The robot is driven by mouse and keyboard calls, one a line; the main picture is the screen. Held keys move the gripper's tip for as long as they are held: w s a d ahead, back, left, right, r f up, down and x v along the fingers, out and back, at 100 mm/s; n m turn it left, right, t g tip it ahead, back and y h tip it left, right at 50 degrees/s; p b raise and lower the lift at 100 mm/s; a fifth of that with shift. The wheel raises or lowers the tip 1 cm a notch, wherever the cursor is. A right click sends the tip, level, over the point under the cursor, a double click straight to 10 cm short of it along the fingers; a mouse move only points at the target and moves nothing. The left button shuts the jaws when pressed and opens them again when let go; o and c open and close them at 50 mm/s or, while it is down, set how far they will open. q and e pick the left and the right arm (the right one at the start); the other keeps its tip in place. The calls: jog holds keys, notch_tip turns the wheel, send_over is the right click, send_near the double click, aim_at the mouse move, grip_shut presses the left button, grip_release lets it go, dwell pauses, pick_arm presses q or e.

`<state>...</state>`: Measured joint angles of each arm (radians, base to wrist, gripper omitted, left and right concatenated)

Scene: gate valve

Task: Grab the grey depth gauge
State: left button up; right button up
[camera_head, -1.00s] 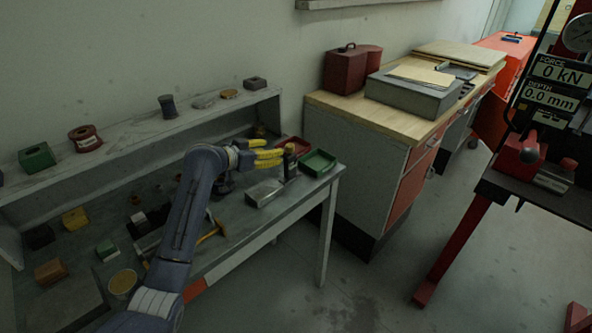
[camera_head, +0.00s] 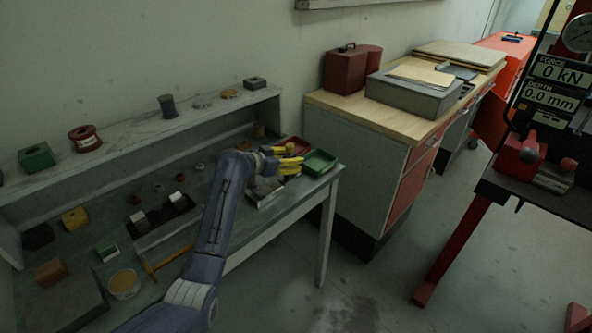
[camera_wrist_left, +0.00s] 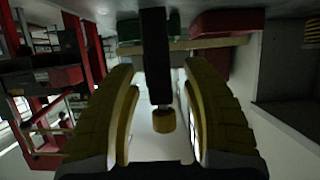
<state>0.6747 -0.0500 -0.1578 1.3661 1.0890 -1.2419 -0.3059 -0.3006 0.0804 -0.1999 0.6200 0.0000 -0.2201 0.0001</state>
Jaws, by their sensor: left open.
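A dark grey bar with a brass-coloured round end (camera_wrist_left: 163,120) stands between my left fingers in the left wrist view; I take it for the depth gauge, though its full shape is hidden. My left gripper (camera_head: 298,157) is open at the right end of the grey bench. Its yellow fingers lie on either side of the bar in the wrist view (camera_wrist_left: 165,105), with gaps showing beside it. In the head view the fingers mostly cover the gauge. My right gripper is not in view.
A green tray (camera_head: 320,161) and a red tray (camera_head: 298,144) lie close to the gripper. A light grey block (camera_head: 264,192) is in front of it. Several small parts stand on the bench and its shelf (camera_head: 130,128). A wooden-topped cabinet (camera_head: 395,128) is to the right.

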pick_arm(q)
jog(key=shift+c, duration=0.5)
grip_shut()
